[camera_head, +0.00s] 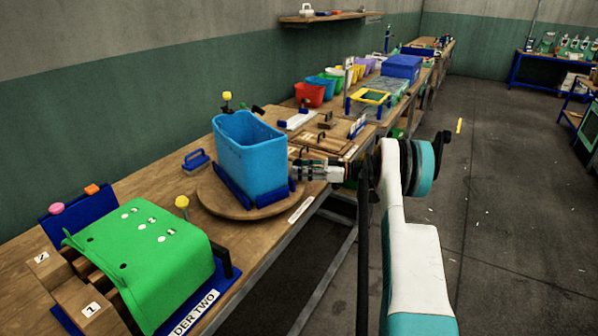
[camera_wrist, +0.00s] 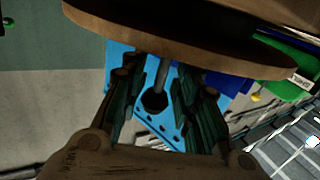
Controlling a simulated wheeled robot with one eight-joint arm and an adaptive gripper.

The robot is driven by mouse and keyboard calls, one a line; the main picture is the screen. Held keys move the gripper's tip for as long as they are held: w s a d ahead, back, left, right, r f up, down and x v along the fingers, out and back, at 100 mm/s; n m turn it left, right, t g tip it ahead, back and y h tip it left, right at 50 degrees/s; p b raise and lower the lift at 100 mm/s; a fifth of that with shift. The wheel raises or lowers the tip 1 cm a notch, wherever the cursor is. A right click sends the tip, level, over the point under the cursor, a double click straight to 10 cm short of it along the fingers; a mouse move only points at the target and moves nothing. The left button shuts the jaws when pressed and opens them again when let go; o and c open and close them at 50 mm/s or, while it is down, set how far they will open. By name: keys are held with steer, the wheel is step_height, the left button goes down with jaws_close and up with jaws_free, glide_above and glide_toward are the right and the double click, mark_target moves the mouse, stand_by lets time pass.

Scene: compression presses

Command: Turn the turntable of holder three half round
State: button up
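The round wooden turntable (camera_head: 225,206) stands on the bench and carries a tall blue bin (camera_head: 250,150), upright between dark blue brackets (camera_head: 232,187). My gripper (camera_head: 300,168) is at the bin's right side in the head view. In the wrist view the turntable (camera_wrist: 180,40) crosses the top, with the blue bin (camera_wrist: 150,122) behind my fingers. A grey rod (camera_wrist: 162,72) with a dark round end (camera_wrist: 154,101) shows between the fingers of my gripper (camera_wrist: 168,112). The fingers are apart. I cannot tell whether they touch the rod.
A green cover (camera_head: 140,255) on a holder labelled two stands at the front left. Yellow knobs (camera_head: 181,202) and (camera_head: 227,96) stand near the turntable. A blue-handled tool (camera_head: 196,160) lies behind it. Coloured bins line the bench beyond.

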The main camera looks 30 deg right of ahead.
steer(key=shift+w+a+f, duration=0.1)
steer(key=shift+f, duration=0.05)
steer(key=v, duration=1.2)
